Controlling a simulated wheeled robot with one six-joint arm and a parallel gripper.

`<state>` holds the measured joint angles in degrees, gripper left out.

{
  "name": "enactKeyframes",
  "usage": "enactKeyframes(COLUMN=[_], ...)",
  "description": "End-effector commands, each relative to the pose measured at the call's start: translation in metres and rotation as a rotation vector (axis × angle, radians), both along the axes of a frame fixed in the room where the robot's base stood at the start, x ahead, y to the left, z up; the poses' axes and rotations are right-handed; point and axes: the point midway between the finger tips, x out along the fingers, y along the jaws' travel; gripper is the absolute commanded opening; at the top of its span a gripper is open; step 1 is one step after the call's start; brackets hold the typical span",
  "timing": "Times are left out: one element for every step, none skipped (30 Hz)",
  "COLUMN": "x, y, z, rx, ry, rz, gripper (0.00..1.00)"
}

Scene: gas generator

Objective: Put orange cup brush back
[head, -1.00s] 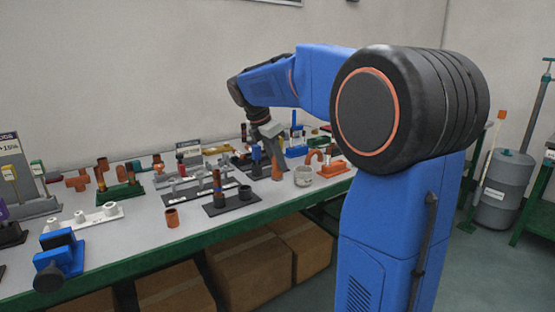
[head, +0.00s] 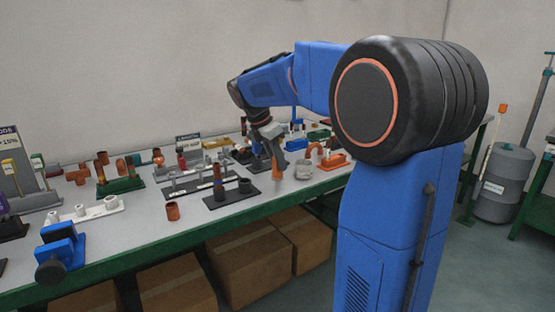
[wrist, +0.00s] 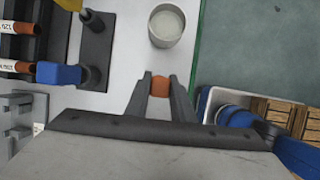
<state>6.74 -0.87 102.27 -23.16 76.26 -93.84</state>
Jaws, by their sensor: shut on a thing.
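My gripper (head: 275,155) is over the right part of the bench, pointing down. It is shut on the orange cup brush (head: 278,174), whose orange part shows below the fingers. In the wrist view, the orange end (wrist: 160,86) sits between the two dark fingers; the rest of the brush is hidden. A round, light grey cup (head: 303,171) stands just right of the brush in the head view. In the wrist view this cup (wrist: 166,25) is open, pale inside, and a little beyond the fingertips, apart from them.
A dark stand (head: 230,192) with an upright brush and a black socket is left of my gripper. An orange holder with a curved pipe (head: 330,158) is to its right. Bench edge (head: 180,243) is green. A copper fitting (head: 172,211) stands alone on clear tabletop.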

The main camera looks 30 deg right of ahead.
Motion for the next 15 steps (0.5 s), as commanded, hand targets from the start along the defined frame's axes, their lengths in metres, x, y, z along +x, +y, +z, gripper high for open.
enactKeyframes(x=[0.0,0.0,0.0,0.0,0.0,0.0,0.0,0.0,0.0,0.0,0.0,0.0,0.0,0.0,0.0], y=[0.0,0.0,0.0,0.0,0.0,0.0,0.0,0.0,0.0,0.0,0.0,0.0,0.0,0.0,0.0], z=[-0.001,-0.002,-0.003,-0.004,-0.004,-0.005,-0.006,-0.007,-0.008,-0.008,-0.009,-0.01,-0.011,-0.012,-0.013], rx=[0.0,0.0,0.0,0.0,0.0,0.0,0.0,0.0,0.0,0.0,0.0,0.0,0.0,0.0,0.0], ry=[0.0,0.0,0.0,0.0,-0.001,-0.001,-0.001,-0.001,-0.001,-0.001,-0.001,-0.001,0.0,0.0,0.0], rz=[0.0,0.0,0.0,0.0,0.0,0.0,0.0,0.0,0.0,0.0,0.0,0.0,0.0,0.0,0.0], gripper=[0.03,0.03,0.03,0.03,0.03,0.03,0.03,0.03,0.03,0.03,0.03,0.03,0.03,0.03,0.03])
